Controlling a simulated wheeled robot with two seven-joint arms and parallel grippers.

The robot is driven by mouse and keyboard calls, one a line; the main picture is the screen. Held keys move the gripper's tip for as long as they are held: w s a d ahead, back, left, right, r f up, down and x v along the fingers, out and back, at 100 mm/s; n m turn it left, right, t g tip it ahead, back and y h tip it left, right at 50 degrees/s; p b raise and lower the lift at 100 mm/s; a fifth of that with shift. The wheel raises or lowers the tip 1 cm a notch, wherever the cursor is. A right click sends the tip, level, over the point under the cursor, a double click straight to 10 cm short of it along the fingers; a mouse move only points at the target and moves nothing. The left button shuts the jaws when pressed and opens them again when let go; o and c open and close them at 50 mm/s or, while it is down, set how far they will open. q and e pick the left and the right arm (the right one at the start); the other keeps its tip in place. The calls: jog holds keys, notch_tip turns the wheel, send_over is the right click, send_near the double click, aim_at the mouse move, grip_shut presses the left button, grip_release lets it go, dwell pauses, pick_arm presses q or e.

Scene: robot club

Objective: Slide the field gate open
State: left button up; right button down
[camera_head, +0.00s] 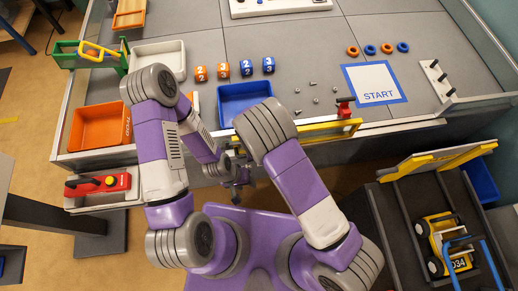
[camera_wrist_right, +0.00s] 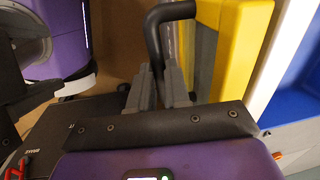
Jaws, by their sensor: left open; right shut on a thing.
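The yellow field gate (camera_head: 325,128) lies along the front edge of the grey field table, partly hidden by my right arm. In the right wrist view the gate is a tall yellow panel (camera_wrist_right: 236,50) with a bent black handle (camera_wrist_right: 154,35). My right gripper (camera_wrist_right: 160,88) is shut on the lower part of this handle. In the head view the right gripper is hidden behind its arm. My left gripper (camera_head: 238,187) is open, low in front of the table's front edge, and I see nothing held in it.
An orange bin (camera_head: 100,140) and a blue bin (camera_head: 243,90) stand along the table's front. A red clamp (camera_head: 344,107) sits by the gate's right part. A cart with a yellow toy vehicle (camera_head: 450,243) stands at lower right. A tray holds a red tool (camera_head: 100,183) at left.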

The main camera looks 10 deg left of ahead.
jog(key=shift+s+a, duration=0.2)
jog(key=c, duration=1.1)
grip_release()
jog(key=shift+a, duration=0.1)
jog(key=shift+w+r, duration=0.1)
notch_tip(320, 180, up, 7)
jog(key=s+p, duration=0.1)
jog(key=p, duration=0.1)
jog(key=shift+d+r, duration=0.15)
jog(key=shift+d, duration=0.1)
